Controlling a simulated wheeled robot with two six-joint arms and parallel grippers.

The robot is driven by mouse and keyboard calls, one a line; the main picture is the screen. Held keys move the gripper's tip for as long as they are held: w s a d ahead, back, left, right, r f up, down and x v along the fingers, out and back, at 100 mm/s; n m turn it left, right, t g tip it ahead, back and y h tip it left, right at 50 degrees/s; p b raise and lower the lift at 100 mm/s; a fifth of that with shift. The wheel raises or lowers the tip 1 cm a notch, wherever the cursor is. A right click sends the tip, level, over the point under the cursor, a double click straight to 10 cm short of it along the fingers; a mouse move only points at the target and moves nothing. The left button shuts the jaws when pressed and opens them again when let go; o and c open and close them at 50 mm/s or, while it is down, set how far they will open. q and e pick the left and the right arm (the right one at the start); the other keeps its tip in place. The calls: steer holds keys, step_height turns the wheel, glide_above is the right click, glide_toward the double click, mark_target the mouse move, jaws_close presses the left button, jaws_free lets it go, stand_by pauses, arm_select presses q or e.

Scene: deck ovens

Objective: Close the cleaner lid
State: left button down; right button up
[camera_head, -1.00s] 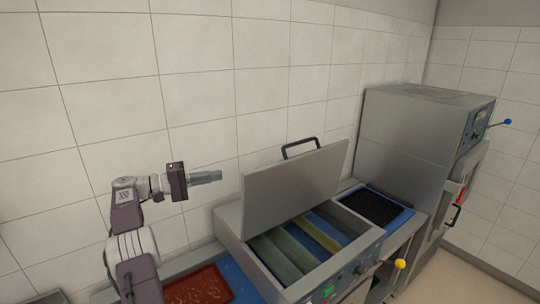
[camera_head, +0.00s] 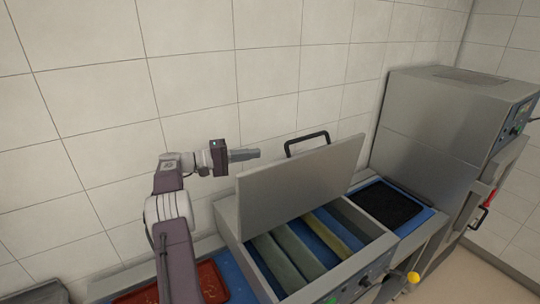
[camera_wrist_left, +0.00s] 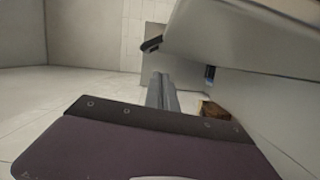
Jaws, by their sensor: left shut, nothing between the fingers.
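The cleaner (camera_head: 232,222) is a grey metal box with its lid (camera_head: 300,187) tilted up and open. The lid has a black handle (camera_head: 307,144) on its upper edge. Inside the cleaner are several coloured slanted strips. My left gripper (camera_head: 256,154) is shut and empty, to the left of the handle and near the lid's upper left corner, apart from both. In the left wrist view the shut fingers (camera_wrist_left: 162,92) point ahead, with the lid (camera_wrist_left: 245,35) at upper right and the dark handle (camera_wrist_left: 151,44) just beyond the fingertips. My right gripper is not in view.
A red tray (camera_head: 212,282) lies on the blue surface left of the cleaner. A dark mesh tray (camera_head: 388,203) lies to its right. A large grey machine (camera_head: 440,125) stands at the right. Tiled wall runs behind.

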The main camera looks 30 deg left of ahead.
arm_select(q)
steer(key=w+d+p, duration=0.1)
steer(key=d+p, duration=0.2)
steer(key=d, duration=0.3)
steer(key=shift+w+f, duration=0.2)
steer(key=shift+f, duration=0.15)
steer(key=shift+s+d, duration=0.1)
